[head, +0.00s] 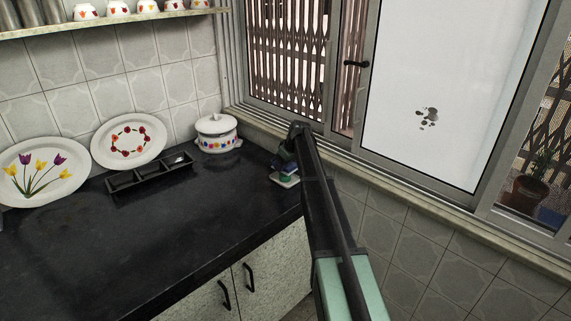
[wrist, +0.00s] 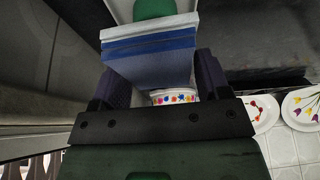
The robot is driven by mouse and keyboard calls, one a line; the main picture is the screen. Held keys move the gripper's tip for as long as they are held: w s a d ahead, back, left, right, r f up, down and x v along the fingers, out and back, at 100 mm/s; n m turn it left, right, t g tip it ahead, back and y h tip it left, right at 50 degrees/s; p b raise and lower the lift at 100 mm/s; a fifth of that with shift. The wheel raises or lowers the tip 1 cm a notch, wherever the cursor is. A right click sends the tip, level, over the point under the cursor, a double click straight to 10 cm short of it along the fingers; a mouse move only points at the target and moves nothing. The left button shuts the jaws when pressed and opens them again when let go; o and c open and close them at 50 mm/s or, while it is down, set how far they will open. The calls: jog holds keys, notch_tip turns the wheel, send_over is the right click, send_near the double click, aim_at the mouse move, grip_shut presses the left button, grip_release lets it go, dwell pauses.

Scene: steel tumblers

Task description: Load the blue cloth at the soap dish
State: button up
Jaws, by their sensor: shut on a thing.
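My gripper (wrist: 160,78) is shut on the blue cloth (wrist: 150,58), a folded block with a pale layer along one edge, held between its two dark fingers. A green piece, apparently soap (wrist: 153,9), shows just beyond the cloth on a white dish at the top of the wrist view. The cloth hides part of them, and I cannot tell whether it touches them. In the head view my gripper (head: 284,158) is over the white soap dish (head: 286,183) at the counter's right end. The cloth is hard to make out there.
A white flowered pot (head: 217,135) stands left of the gripper by the wall. A black divided tray (head: 150,174) and two decorated plates (head: 128,139) are farther left. The dark counter (head: 130,240) is clear in front. The window ledge (head: 400,190) runs behind my arm.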

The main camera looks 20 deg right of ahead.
jog(key=shift+r+p, duration=1.75)
jog(key=shift+r, duration=0.4)
jog(key=shift+r+p, duration=0.8)
jog(key=shift+p, duration=0.05)
jog(key=shift+f, duration=0.2)
